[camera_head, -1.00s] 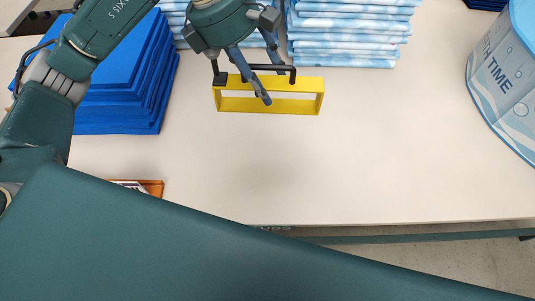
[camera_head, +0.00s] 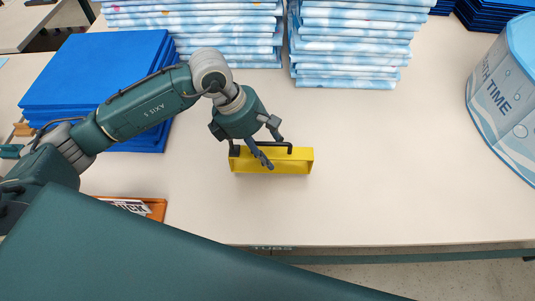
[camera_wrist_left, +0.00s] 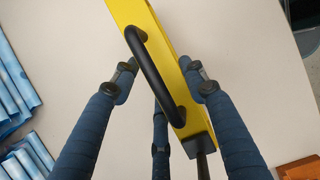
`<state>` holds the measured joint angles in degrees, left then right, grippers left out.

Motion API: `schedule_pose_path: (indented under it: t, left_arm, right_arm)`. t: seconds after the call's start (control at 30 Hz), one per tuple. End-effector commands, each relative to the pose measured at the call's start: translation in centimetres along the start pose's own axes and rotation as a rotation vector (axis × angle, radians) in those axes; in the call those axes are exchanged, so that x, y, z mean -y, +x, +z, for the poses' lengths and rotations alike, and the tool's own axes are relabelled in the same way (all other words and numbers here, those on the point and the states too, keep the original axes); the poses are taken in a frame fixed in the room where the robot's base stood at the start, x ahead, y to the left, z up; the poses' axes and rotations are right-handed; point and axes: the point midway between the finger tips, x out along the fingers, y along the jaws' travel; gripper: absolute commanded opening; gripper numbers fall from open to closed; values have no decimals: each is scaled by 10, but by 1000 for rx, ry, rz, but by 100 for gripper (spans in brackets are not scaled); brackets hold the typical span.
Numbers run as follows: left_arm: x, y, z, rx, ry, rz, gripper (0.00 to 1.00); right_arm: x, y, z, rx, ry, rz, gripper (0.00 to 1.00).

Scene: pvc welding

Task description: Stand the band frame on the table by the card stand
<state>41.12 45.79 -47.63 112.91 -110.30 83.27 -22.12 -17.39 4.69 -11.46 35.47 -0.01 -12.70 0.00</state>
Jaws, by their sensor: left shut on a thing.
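The yellow band frame (camera_head: 298,162) with a black bar handle is over the middle of the table, its long side running left to right. My left gripper (camera_head: 267,152) is shut on the frame at its handle. In the left wrist view the fingers (camera_wrist_left: 158,88) lie on both sides of the yellow frame (camera_wrist_left: 133,12) and its black handle (camera_wrist_left: 155,75). I cannot tell whether the frame's underside touches the table. The orange-brown card stand (camera_head: 155,208) with a printed card is at the near left, partly hidden by my green arm link. My right gripper is not in view.
Blue folded stacks (camera_head: 95,75) stand at the left. Patterned light-blue stacks (camera_head: 350,45) stand at the back. A round light-blue container (camera_head: 505,100) is at the right. The table (camera_head: 390,170) is bare right of the frame and between frame and card stand.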

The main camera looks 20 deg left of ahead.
Motion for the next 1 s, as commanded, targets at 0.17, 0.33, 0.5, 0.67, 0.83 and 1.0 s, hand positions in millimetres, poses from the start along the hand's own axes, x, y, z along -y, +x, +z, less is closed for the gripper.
schedule_pose_path:
  t: [0.17, 0.33, 0.5, 0.67, 0.83, 1.0]
  left_arm:
    - [1, 24, -10, 0, -2, -3, 11]
    - [0, 27, -11, 1, -1, 0, 11]
    - [0, 29, -12, 1, -1, 0, 11]
    - [0, 28, -12, -1, -1, -1, 63]
    - [0, 28, -12, 0, -1, -1, 63]
    - [0, 23, -11, 0, -1, 0, 63]
  right_arm:
    - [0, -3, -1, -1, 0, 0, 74]
    - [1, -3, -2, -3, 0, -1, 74]
    - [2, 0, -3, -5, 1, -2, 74]
    - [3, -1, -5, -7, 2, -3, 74]
    - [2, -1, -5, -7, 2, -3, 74]
    - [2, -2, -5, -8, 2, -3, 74]
